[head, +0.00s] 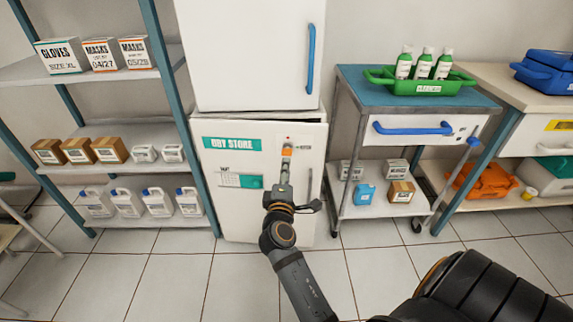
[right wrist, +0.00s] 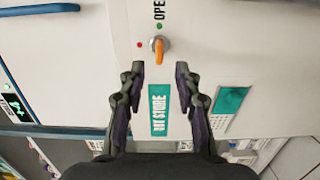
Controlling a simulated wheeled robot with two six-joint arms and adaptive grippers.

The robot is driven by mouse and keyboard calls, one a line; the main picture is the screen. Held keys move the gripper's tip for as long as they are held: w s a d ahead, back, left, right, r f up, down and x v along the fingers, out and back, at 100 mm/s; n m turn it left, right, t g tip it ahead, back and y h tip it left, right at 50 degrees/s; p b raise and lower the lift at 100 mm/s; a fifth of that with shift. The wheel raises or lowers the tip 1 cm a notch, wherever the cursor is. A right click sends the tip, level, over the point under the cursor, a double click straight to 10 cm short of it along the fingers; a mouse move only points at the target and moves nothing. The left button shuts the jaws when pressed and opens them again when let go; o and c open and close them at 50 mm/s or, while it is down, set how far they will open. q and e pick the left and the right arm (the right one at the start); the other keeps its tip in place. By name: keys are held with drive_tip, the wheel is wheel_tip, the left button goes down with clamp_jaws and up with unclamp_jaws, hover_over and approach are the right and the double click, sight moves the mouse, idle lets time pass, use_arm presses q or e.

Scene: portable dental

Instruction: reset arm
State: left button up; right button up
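My right gripper (head: 285,172) reaches up to the front of the lower white cabinet door (head: 221,222), which carries a green "DRY STORE" label (head: 232,143). In the right wrist view, the right gripper (right wrist: 160,66) is open, its two fingers apart with nothing between them. An orange knob (right wrist: 158,46) on a round metal base lies just beyond the fingertips, between their lines; it also shows in the head view (head: 287,151). A red dot and a green dot sit near the knob. I cannot tell whether a finger touches the door. My left gripper is not in view.
A shelf rack (head: 75,76) with boxes and white jugs stands at left. A steel cart (head: 345,125) with a green tray (head: 378,78) of bottles stands close at right. The upper cabinet door has a blue handle (head: 311,60). The tiled floor in front is clear.

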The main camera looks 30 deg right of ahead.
idle(0.4)
drive_tip(key=s+a+f+m+g+y, duration=0.1)
drive_tip(key=s+f+m+g+y, duration=0.15)
drive_tip(key=s+f, duration=0.45)
drive_tip(key=s+a+f+m+g+y, duration=0.1)
drive_tip(key=s+f+m+g+y, duration=0.15)
drive_tip(key=f, duration=0.75)
drive_tip(key=s+a+f+m+g+y, duration=0.4)
drive_tip(key=s+a+f+y, duration=0.4)
drive_tip(key=s, duration=0.5)
use_arm(q)
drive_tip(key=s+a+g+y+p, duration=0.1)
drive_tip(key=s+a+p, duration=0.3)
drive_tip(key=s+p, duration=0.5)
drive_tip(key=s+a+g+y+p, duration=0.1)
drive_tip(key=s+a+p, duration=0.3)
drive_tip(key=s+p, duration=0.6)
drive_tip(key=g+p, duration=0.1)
drive_tip(key=p, duration=1.3)
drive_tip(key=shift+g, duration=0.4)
use_arm(e)
drive_tip(key=s+d+g+h, duration=0.1)
drive_tip(key=s+d+g, duration=0.1)
drive_tip(key=s, duration=0.8)
drive_tip(key=s+d+f+g+h, duration=0.1)
drive_tip(key=s+d+g, duration=0.1)
drive_tip(key=s, duration=0.8)
drive_tip(key=shift+s+d+m+h, duration=0.25)
drive_tip(key=shift+d+m+h, duration=0.15)
drive_tip(key=shift+d, duration=0.5)
